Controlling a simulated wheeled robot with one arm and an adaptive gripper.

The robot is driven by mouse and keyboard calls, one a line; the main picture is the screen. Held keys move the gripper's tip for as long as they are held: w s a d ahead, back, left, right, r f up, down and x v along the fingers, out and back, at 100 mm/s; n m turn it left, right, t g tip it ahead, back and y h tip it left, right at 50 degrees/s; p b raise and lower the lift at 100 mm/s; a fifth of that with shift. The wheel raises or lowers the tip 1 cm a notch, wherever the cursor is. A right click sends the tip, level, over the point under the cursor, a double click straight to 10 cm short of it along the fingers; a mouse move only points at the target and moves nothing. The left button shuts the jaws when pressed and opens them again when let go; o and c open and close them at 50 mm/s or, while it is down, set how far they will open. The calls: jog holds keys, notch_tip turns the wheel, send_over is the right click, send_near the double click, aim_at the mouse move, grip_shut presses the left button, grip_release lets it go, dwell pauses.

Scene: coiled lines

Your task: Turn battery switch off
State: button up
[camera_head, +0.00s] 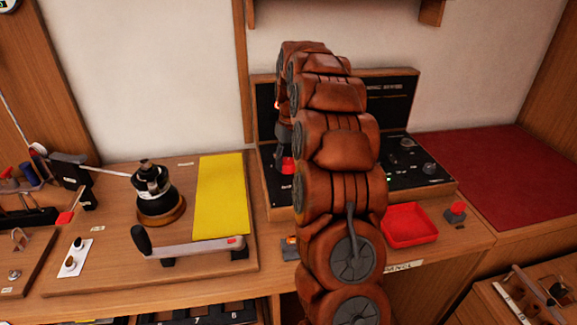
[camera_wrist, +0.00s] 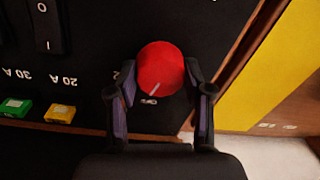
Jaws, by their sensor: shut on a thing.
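The battery switch is a round red knob (camera_wrist: 160,70) on a black panel in the wrist view. It carries a short pale line slanting toward its lower left edge, near a small white label too small to read. My gripper (camera_wrist: 160,75) has one finger on each side of the knob and is shut on it. In the head view, the red knob (camera_head: 287,165) shows just left of my arm, on the black panel (camera_head: 278,195). My arm hides much of that panel, and the fingertips are hard to make out there.
A black rocker switch (camera_wrist: 45,25), a green fuse (camera_wrist: 14,107) and a yellow fuse (camera_wrist: 60,113) sit left of the knob. A yellow sheet (camera_head: 222,195), a winch (camera_head: 155,195) and a long handle (camera_head: 190,248) lie left of my arm. A red tray (camera_head: 408,225) is at right.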

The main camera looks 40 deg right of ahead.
aim_at(289, 160)
jog(key=shift+n+b, duration=0.4)
jog(key=shift+n, duration=1.1)
jog(key=o, duration=1.2)
jog(key=shift+c, duration=0.2)
jog(key=r, duration=0.6)
jog(key=shift+w+d+r, duration=0.1)
jog(key=shift+d+r, duration=0.1)
jog(key=shift+r, duration=0.55)
